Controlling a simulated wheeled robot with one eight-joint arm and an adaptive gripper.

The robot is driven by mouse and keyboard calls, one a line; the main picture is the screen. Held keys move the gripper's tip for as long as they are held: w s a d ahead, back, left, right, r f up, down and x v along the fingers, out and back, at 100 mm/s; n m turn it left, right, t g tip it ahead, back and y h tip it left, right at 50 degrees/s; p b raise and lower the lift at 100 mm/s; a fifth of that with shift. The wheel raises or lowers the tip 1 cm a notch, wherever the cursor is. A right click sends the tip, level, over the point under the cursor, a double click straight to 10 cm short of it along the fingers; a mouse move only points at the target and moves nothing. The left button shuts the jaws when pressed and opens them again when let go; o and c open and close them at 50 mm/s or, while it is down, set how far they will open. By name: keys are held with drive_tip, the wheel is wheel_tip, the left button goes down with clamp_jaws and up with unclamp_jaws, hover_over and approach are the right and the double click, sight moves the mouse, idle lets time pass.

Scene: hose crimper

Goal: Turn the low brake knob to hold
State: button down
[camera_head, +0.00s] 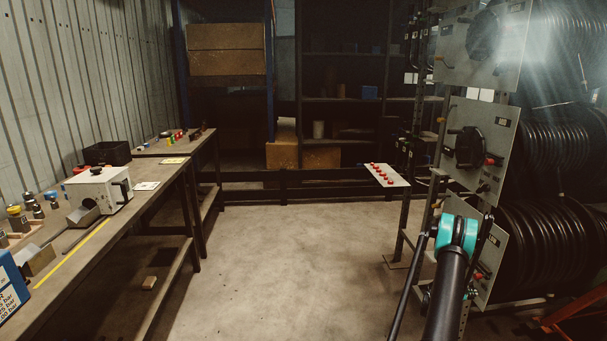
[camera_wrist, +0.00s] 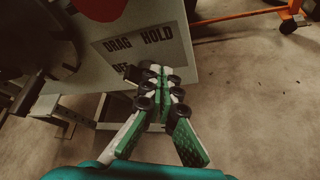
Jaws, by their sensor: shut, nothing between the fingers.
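The low reel's grey panel (camera_head: 492,258) stands at the right in the head view, partly behind my arm. A small red part (camera_head: 479,276) shows low on it, too small to read. In the wrist view a red round knob (camera_wrist: 100,6) is cut off by the top edge. Below it, the label (camera_wrist: 137,48) on the panel reads DRAG, HOLD and OFF, the last partly covered. My gripper (camera_wrist: 160,75) is shut and empty, its fingertips over the label's lower edge, below the knob and apart from it. Whether the tips touch the panel cannot be told. The knob's pointer is not visible.
Black hose reels (camera_head: 545,245) sit behind the panels at the right. A small shelf with red parts (camera_head: 388,175) juts out left of the rack. An orange frame with a caster (camera_wrist: 288,20) stands on the floor. The middle floor (camera_head: 285,260) is clear. A workbench (camera_head: 120,230) runs along the left.

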drive_tip(key=shift+s, duration=0.1)
idle(0.3)
drive_tip(key=shift+s+r, duration=0.2)
drive_tip(key=shift+r, duration=0.05)
drive_tip(key=a, duration=0.6)
drive_tip(key=shift+s, duration=0.25)
drive_tip(key=w+r+n+g, duration=0.2)
drive_tip(key=w+n+g, duration=0.2)
drive_tip(key=w, duration=0.2)
drive_tip(key=shift+w+d, duration=0.2)
drive_tip(key=shift+d, duration=1.2)
drive_tip(key=shift+w+d, duration=0.2)
drive_tip(key=shift+d, duration=1.2)
drive_tip(key=shift+s+f, duration=0.2)
drive_tip(key=shift+f, duration=0.1)
